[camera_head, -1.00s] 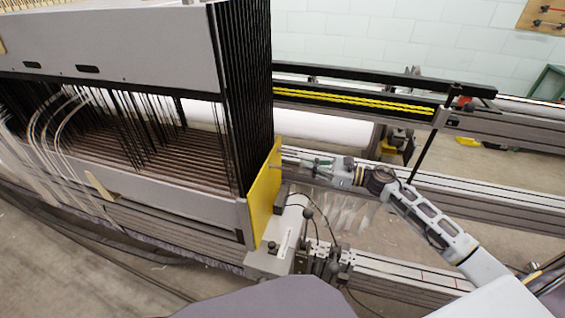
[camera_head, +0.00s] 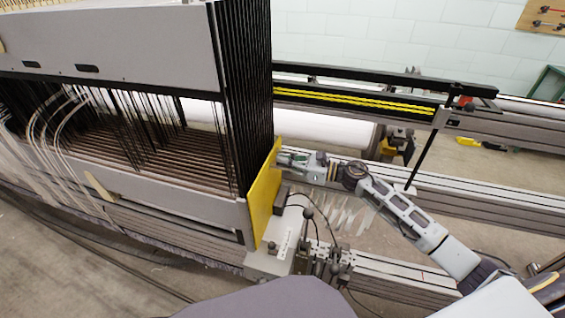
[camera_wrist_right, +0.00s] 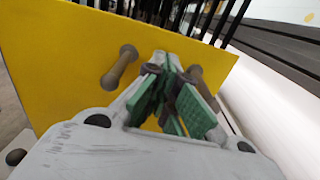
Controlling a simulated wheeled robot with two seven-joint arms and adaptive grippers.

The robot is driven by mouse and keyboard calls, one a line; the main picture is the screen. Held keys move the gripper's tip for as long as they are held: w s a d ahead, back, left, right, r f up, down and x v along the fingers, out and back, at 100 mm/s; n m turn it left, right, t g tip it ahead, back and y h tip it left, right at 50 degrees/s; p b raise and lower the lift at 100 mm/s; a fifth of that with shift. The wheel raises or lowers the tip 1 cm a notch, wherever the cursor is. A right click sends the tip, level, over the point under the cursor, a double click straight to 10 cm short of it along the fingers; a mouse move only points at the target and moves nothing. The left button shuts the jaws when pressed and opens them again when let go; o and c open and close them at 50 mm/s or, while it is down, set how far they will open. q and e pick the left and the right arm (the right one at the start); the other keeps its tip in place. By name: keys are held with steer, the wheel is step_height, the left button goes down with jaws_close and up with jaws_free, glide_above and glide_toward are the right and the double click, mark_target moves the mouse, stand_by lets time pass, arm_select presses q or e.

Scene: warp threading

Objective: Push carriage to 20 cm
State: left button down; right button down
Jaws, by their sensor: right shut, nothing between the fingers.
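The carriage is a large grey frame (camera_head: 110,40) with rows of black vertical heddles (camera_head: 245,100), on the left in the head view. Its right end carries a yellow plate (camera_head: 262,205). My right gripper (camera_head: 281,158) is shut and empty, with its fingertips at the upper part of this plate. In the right wrist view the green-padded fingers (camera_wrist_right: 172,105) are together in front of the yellow plate (camera_wrist_right: 60,60), between two brown pegs (camera_wrist_right: 119,68). I cannot tell whether they touch the plate. My left gripper is not in view.
Grey rails (camera_head: 480,195) run to the right behind and below my right arm. A grey block with a small box and cables (camera_head: 272,262) stands below the plate. A black beam with yellow strips (camera_head: 355,101) lies behind. A black rod (camera_head: 428,150) slants down near my arm.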

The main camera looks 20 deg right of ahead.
steer(key=shift+w+a, duration=0.2)
steer(key=shift+a, duration=0.05)
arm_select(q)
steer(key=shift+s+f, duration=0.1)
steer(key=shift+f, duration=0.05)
